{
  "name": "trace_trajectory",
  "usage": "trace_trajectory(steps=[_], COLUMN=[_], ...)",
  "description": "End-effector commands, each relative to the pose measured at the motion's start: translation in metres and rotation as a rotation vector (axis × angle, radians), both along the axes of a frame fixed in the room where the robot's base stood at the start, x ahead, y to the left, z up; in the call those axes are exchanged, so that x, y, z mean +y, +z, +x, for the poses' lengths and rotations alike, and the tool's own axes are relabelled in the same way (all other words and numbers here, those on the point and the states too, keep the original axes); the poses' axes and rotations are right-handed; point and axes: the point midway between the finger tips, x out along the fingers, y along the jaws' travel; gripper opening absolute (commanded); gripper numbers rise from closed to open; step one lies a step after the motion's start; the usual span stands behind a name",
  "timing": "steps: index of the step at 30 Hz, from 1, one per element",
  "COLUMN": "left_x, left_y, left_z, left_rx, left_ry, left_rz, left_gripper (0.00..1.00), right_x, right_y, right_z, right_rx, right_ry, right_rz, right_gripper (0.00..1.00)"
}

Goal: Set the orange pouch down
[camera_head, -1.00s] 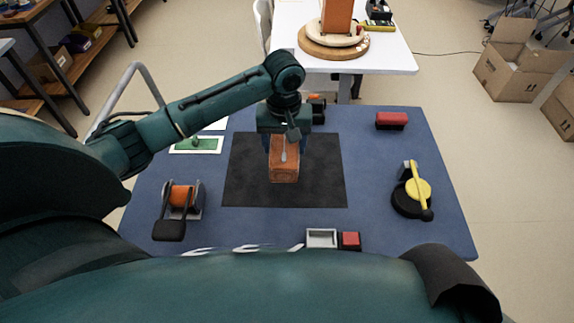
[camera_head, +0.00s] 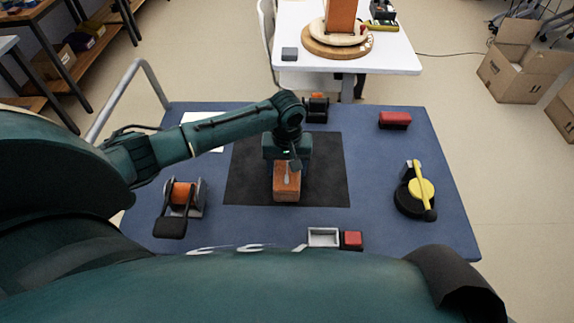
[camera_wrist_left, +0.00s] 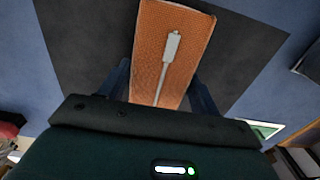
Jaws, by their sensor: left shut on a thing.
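The orange pouch (camera_head: 286,193) is a boxy, textured orange piece with a pale grey strip, perhaps a zip pull, along its face. My left gripper (camera_head: 287,172) is shut on it, over the dark mat (camera_head: 325,178) on the blue table. In the left wrist view the pouch (camera_wrist_left: 185,65) lies between the two blue fingers, one on each side, with the dark mat behind it. I cannot tell whether its underside touches the mat. My right gripper is not in view.
An orange reel (camera_head: 182,193) stands left of the mat. A yellow-and-black round device (camera_head: 420,190) stands right. A red block (camera_head: 394,119) lies at the back right. A small white tray (camera_head: 323,237) and red cube (camera_head: 352,240) sit in front. The mat around the pouch is clear.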

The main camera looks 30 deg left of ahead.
Motion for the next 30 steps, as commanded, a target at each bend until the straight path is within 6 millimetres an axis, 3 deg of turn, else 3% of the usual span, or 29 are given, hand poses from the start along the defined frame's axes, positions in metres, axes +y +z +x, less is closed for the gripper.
trace_trajectory(steps=[1,2,9,20,30], left_x=[0.0,0.0,0.0,0.0,0.0], left_y=[-0.002,-0.002,-0.002,0.006,0.073], left_z=[0.0,0.0,0.0,0.0,0.001], left_rx=[0.001,0.001,0.001,-0.001,-0.004], left_ry=[0.0,0.0,0.0,0.0,0.0], left_rz=[0.0,0.0,0.0,0.0,-0.001], left_gripper=[0.41,0.64,0.84,0.85,0.85], right_x=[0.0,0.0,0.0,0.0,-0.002], right_y=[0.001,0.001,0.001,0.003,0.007], right_z=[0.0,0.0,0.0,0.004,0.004], right_rx=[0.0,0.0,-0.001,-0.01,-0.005], right_ry=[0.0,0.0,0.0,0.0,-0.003], right_rz=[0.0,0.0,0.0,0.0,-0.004], right_gripper=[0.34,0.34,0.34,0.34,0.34])
